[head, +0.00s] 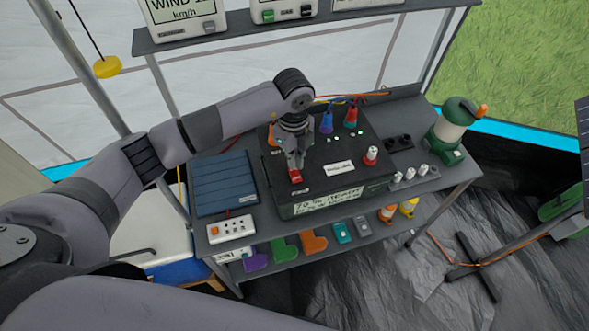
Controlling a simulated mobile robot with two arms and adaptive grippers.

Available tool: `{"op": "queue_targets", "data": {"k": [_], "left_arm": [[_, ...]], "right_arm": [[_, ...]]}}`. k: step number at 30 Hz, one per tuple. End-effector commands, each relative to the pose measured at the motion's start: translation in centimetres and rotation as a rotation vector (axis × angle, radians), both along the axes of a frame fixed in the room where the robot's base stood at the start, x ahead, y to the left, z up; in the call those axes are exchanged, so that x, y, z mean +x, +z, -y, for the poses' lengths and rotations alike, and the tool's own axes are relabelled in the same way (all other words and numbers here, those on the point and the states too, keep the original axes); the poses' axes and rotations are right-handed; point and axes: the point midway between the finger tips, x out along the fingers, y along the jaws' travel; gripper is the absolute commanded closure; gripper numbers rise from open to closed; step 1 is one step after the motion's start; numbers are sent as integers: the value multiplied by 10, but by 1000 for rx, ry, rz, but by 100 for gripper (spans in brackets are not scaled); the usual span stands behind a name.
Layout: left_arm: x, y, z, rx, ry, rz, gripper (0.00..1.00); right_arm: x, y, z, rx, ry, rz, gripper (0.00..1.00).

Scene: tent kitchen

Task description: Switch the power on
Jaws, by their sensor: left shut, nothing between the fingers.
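A black power box (335,188) with a lit front display (327,200) stands on the grey table. The display seems to read "70 % READY". A red switch (296,177) sits on the top near its front left. My left gripper (296,165) is shut and empty, pointing down with its fingertips right at the red switch. I cannot tell whether they touch it. A red-and-white knob (370,156) is at the right of the top. Blue and red plugs (350,118) stand at the back, near small green lights. My right gripper is not in view.
A blue folded panel (224,184) and a white socket strip (230,230) lie left of the box. A green lantern (453,130) and black sockets (398,143) are at the right. A shelf with meters (270,30) hangs above. Colored items (313,242) fill the lower shelf.

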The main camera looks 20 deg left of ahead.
Motion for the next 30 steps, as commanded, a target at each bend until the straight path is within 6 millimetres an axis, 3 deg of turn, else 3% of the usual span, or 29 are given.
{"op": "queue_targets", "data": {"k": [16, 30], "left_arm": [[1, 48, 0, 0, 1, 2, 100], [1, 49, 0, 0, 0, 1, 100]], "right_arm": [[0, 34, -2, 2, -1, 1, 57], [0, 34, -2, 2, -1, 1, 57]]}}
